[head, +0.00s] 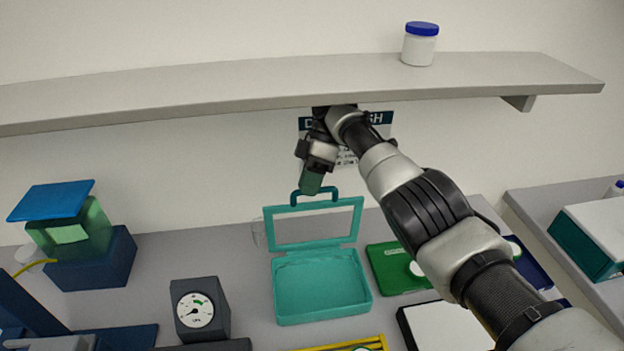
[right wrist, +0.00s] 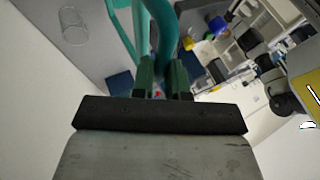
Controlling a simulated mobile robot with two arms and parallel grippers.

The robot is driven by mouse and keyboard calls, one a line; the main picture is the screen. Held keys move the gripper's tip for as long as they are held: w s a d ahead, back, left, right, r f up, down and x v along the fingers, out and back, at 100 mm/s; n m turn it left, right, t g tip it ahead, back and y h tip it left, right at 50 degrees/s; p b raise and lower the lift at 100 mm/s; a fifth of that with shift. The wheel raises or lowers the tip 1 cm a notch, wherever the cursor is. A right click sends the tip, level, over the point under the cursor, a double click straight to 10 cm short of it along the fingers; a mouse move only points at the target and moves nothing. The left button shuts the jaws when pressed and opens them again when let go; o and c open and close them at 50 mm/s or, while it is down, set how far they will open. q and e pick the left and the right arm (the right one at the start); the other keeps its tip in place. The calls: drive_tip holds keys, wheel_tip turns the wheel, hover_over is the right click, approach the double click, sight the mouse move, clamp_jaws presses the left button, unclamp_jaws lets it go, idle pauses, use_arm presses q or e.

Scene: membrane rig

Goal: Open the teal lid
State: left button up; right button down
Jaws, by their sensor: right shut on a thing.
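The teal lid (head: 357,220) is a frame with a clear window and stands raised, roughly upright, at the back edge of the open teal box (head: 320,290). Its looped handle (head: 327,190) is at the top edge. My right gripper (head: 311,184) is at the left part of the handle. In the right wrist view my right gripper (right wrist: 164,78) is shut on the teal handle (right wrist: 166,35), between its green fingers. The box interior shows and looks empty. My left gripper is not in view.
A shelf (head: 300,90) runs above my right gripper, with a blue-capped jar (head: 420,45) on it. A dial gauge (head: 197,310) stands left of the box. A green case (head: 390,270) lies to its right. A clear cylinder (right wrist: 75,26) shows in the right wrist view.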

drive_tip(key=shift+f, duration=0.55)
drive_tip(key=c, duration=1.5)
unclamp_jaws()
drive_tip(key=o, duration=0.4)
drive_tip(key=shift+w+f, duration=0.2)
drive_tip(key=shift+w, duration=0.3)
drive_tip(key=shift+s+r, duration=0.1)
drive_tip(key=shift+r, duration=0.15)
